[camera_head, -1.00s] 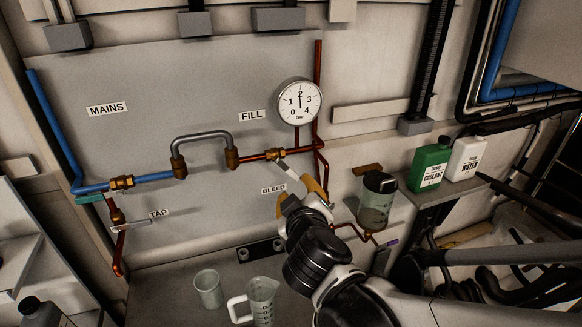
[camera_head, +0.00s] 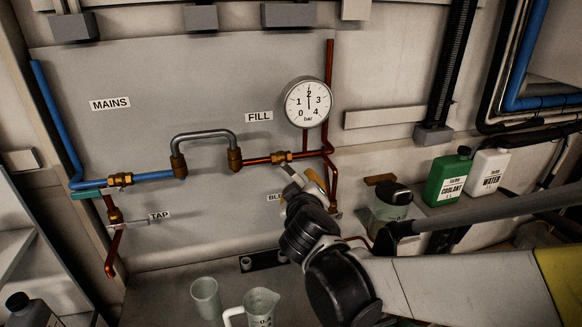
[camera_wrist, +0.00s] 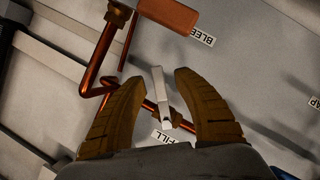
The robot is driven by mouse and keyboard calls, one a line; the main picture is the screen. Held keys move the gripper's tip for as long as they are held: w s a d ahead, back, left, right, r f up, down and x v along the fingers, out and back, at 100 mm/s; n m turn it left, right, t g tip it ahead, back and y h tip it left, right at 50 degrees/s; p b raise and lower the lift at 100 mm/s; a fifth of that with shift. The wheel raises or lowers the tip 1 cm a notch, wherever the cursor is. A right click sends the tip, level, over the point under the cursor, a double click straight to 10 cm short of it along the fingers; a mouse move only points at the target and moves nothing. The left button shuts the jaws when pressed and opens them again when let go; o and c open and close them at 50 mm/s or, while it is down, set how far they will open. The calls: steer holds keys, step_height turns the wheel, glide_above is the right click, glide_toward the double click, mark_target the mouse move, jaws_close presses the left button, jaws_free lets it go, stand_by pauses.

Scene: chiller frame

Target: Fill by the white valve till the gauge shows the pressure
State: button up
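The white valve lever (camera_wrist: 161,92) stands between the two brown fingers of my gripper (camera_wrist: 160,105) in the wrist view. There is a gap on both sides, so the fingers are open around it and not visibly touching it. In the head view the lever (camera_head: 291,172) slants below the brass fill valve (camera_head: 281,157), with my gripper (camera_head: 313,184) at its lower end, partly hidden by my wrist. The round white gauge (camera_head: 308,102) has its needle pointing almost straight up, at about 2 bar. The FILL label (camera_head: 259,116) is left of the gauge.
A grey bypass hose (camera_head: 205,136) joins the blue mains pipe (camera_head: 151,176) to the copper line. A clear black-lidded vessel (camera_head: 390,205), green coolant bottle (camera_head: 447,177) and white water bottle (camera_head: 487,172) stand right. A jug (camera_head: 260,306) and cup (camera_head: 205,297) stand below.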

steer(key=shift+x, duration=0.95)
steer(key=shift+d, duration=0.1)
steer(key=shift+s, duration=0.1)
jaws_close()
steer(key=shift+s+a+f+m+g+y+p, duration=0.1)
steer(key=shift+a+f+m+g+y, duration=0.1)
steer(key=shift+a+m+y, duration=0.65)
steer(key=shift+s+a+f+m+g+y+p, duration=0.2)
steer(key=shift+a+m+y, duration=0.25)
steer(key=shift+m, duration=0.55)
steer(key=shift+s+a+f+m+g+y+p, duration=0.1)
steer(key=shift+a+f+m+g+y, duration=0.1)
steer(key=shift+a+m+y, duration=0.65)
